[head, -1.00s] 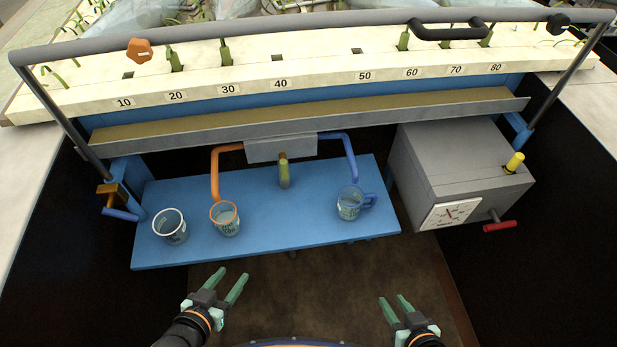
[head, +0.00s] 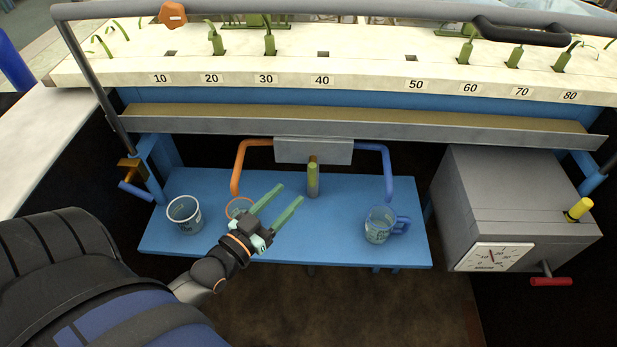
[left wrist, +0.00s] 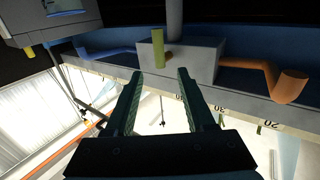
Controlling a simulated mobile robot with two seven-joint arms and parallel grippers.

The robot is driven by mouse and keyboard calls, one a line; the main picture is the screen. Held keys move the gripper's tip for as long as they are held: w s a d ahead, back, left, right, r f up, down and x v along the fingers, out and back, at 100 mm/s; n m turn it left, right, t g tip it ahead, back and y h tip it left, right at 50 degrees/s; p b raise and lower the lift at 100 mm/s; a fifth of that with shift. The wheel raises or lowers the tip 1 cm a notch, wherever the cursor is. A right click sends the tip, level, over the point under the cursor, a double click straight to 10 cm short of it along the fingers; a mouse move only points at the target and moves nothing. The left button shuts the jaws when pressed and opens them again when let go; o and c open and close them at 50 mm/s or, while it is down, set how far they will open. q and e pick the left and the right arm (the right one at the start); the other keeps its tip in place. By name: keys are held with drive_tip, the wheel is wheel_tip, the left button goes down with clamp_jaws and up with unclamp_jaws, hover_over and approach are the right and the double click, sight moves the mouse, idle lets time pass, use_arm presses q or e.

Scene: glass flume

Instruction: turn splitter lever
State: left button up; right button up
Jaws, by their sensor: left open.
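The grey splitter box (head: 313,150) hangs below the long trough, with an orange pipe (head: 238,168) on its left and a blue pipe (head: 388,165) on its right. The olive-green splitter lever (head: 313,178) points down in front of the box. My left gripper (head: 290,193) is open and empty, to the left of the lever and apart from it. In the left wrist view, which looks upside down, the lever (left wrist: 159,48) stands beyond the gap between the open fingers (left wrist: 160,74). My right gripper is out of view.
A grey box with a dial (head: 492,257) and red handle (head: 551,282) stands at right. A grey rail (head: 400,10) crosses above.

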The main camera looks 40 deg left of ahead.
sight(310, 174)
use_arm(q)
drive_tip(key=w, duration=0.8)
drive_tip(key=shift+d, duration=0.2)
drive_tip(key=shift+c, duration=0.2)
